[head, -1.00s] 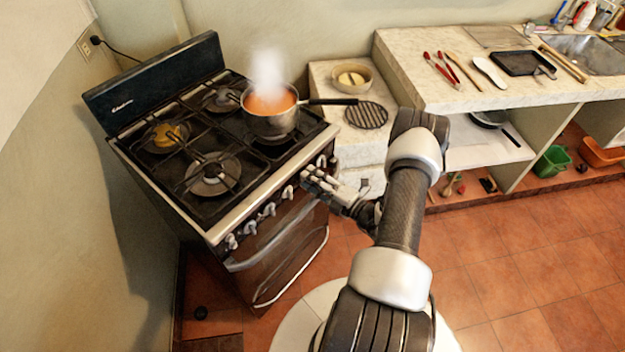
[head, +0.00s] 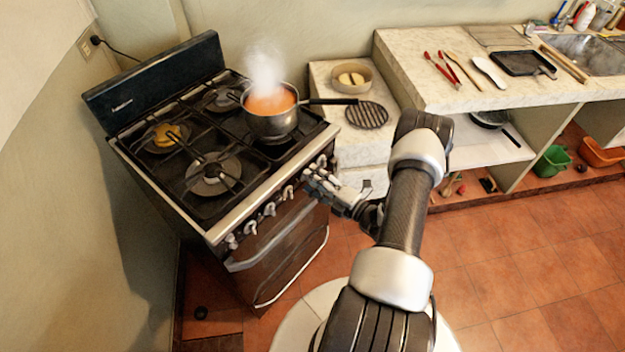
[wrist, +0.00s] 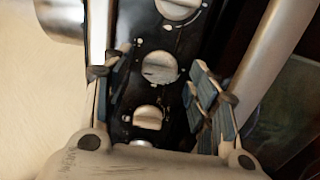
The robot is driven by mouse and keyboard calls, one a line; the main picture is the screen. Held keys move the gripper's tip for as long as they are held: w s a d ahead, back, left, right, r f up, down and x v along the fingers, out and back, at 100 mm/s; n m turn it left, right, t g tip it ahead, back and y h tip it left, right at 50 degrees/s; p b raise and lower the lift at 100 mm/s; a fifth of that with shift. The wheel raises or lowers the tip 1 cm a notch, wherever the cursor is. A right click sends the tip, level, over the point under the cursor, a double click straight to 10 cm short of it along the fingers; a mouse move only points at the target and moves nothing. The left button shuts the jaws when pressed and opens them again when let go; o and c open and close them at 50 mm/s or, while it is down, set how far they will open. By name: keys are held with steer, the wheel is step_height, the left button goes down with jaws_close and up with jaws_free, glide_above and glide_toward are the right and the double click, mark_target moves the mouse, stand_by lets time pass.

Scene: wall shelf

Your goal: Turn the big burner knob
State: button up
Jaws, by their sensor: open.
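The stove's front panel carries a row of pale round knobs (head: 269,210), several of them below the cooktop edge. My gripper (head: 316,181) is in front of the right end of this row. In the wrist view my gripper (wrist: 158,74) is open, with one finger on each side of the panel. A knob (wrist: 160,67) shows between the fingertips, with another knob (wrist: 180,8) beyond and a third knob (wrist: 148,117) nearer the palm. I see no finger closed on a knob. I cannot tell from markings which is the big burner's.
A steaming pot (head: 270,122) of orange liquid stands on the stove (head: 180,140), its handle reaching right over the counter. The oven handle bar (head: 262,252) runs below the knobs. A counter (head: 430,85) with utensils is at the right. The tiled floor (head: 500,260) is clear.

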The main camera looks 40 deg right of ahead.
steer(key=s+d, duration=0.1)
steer(key=s, duration=1)
steer(key=shift+d, duration=0.4)
steer(key=shift+r, duration=0.1)
steer(key=w+a+r+n+g+y, duration=0.3)
steer(key=a+r+n+g+y, duration=0.2)
steer(key=a+r+n, duration=0.3)
steer(key=w+a+r+n+g+y, duration=0.2)
steer(key=a+r+n+g+y, duration=0.2)
steer(key=a+r+n, duration=0.45)
steer(key=s+a+r+n+g+h, duration=0.1)
steer(key=s+a+r+n+g, duration=0.2)
steer(key=n, duration=0.4)
steer(key=s+a+r+n+g+h, duration=0.1)
steer(key=a+r+n+g, duration=0.3)
steer(key=a+n, duration=0.3)
steer(key=s+a+r+n+t+h, duration=0.2)
steer(key=s+r+n+h, duration=0.7)
steer(key=n, duration=1.3)
steer(key=shift+s+a+t+h, duration=0.15)
steer(key=shift+s+t+h, duration=0.25)
steer(key=shift+s+t, duration=0.1)
